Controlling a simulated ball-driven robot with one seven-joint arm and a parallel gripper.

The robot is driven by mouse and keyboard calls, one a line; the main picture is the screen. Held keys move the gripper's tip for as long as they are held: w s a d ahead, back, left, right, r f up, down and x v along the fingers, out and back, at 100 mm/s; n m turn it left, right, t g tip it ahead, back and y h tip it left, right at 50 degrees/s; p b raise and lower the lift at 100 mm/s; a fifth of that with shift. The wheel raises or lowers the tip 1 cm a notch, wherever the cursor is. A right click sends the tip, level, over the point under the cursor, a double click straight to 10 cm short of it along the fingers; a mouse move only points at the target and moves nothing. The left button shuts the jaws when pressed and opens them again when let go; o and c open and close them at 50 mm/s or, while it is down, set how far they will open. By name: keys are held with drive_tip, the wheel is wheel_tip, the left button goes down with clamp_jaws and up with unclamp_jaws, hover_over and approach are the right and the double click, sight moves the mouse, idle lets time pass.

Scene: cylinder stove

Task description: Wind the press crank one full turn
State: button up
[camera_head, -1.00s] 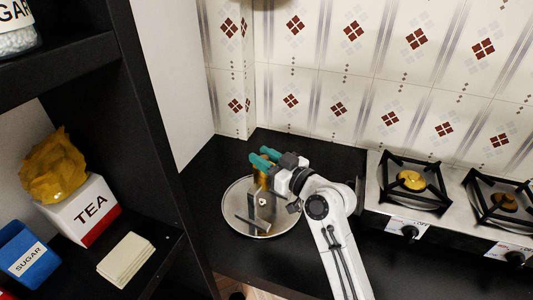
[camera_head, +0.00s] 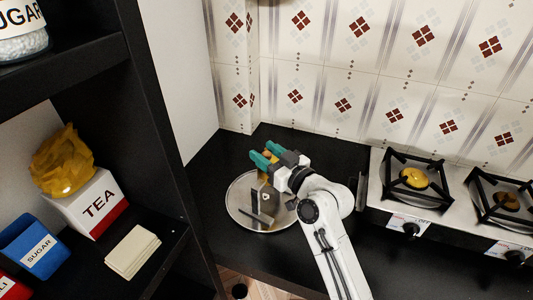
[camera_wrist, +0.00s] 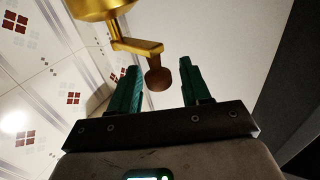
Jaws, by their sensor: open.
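The press stands on a round metal tray (camera_head: 237,213) on the black counter; its grey metal post and foot (camera_head: 263,210) show below my gripper, and much of its top is hidden by the gripper. In the wrist view the brass press body (camera_wrist: 98,8) is at the top left. A brass crank arm (camera_wrist: 137,46) runs from it to a brown knob (camera_wrist: 158,78). My gripper (camera_head: 262,157) is above the tray with green fingers. In the wrist view the open fingers (camera_wrist: 160,88) stand on both sides of the knob, with gaps visible.
A gas stove (camera_head: 375,190) stands right of my arm. A black shelf at left holds a tea box (camera_head: 97,206), a blue sugar box (camera_head: 35,247) and a cream stack (camera_head: 132,252). A tiled wall (camera_head: 345,75) is behind; the back-left counter is clear.

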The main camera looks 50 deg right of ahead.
drive_tip(key=s+a+b, duration=0.1)
drive_tip(key=s+b, duration=0.2)
drive_tip(key=s, duration=0.7)
drive_tip(key=shift+s+a, duration=0.25)
drive_tip(key=shift+s, duration=0.1)
drive_tip(key=shift+o, duration=0.3)
